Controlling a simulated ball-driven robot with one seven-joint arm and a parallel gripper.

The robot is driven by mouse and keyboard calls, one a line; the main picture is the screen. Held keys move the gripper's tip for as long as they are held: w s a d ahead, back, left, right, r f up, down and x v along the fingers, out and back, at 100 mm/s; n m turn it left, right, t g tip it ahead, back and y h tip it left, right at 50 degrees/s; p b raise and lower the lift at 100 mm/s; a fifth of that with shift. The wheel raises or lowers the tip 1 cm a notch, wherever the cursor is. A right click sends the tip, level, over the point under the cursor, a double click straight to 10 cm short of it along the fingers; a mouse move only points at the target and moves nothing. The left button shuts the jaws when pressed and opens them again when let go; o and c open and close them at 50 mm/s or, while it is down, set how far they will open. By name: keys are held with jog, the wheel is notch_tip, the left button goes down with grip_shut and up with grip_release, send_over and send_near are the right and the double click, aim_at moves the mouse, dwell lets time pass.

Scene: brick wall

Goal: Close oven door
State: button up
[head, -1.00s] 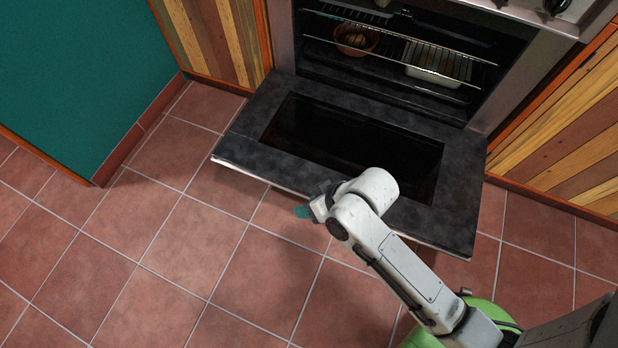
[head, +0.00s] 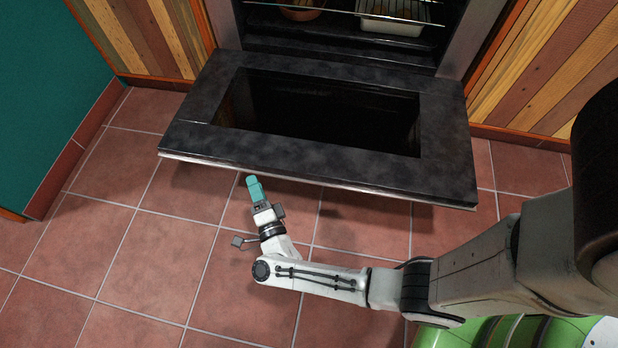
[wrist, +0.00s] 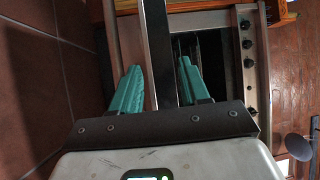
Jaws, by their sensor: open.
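The oven door (head: 330,176) is folded down and open, a dark panel with a darker window, lying roughly level in front of the oven (head: 345,30). My gripper (head: 253,187) is just in front of the door's front edge, left of its middle, and holds nothing. In the wrist view, the teal fingers of my gripper (wrist: 160,85) are spread apart. The light strip of the door edge (wrist: 157,50) runs up between them in that view. I cannot tell whether the fingers touch the door.
Inside the oven are a brown bowl (head: 300,12) and a white dish (head: 392,24) on a rack. Wooden cabinet panels stand on both sides, with a green wall (head: 50,80) at left. The tiled floor (head: 130,255) in front is clear. Knobs (wrist: 247,45) show in the wrist view.

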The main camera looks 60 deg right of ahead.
jog(key=s+d+f+m+g+h+b, duration=0.45)
jog(key=s+f+m+g+h, duration=0.35)
jog(key=s, duration=0.3)
jog(key=x, duration=1)
jog(key=shift+d+g+y, duration=0.3)
jog(key=shift+d+g, duration=0.1)
jog(key=shift+d, duration=0.05)
jog(key=shift+f, duration=0.15)
grip_shut()
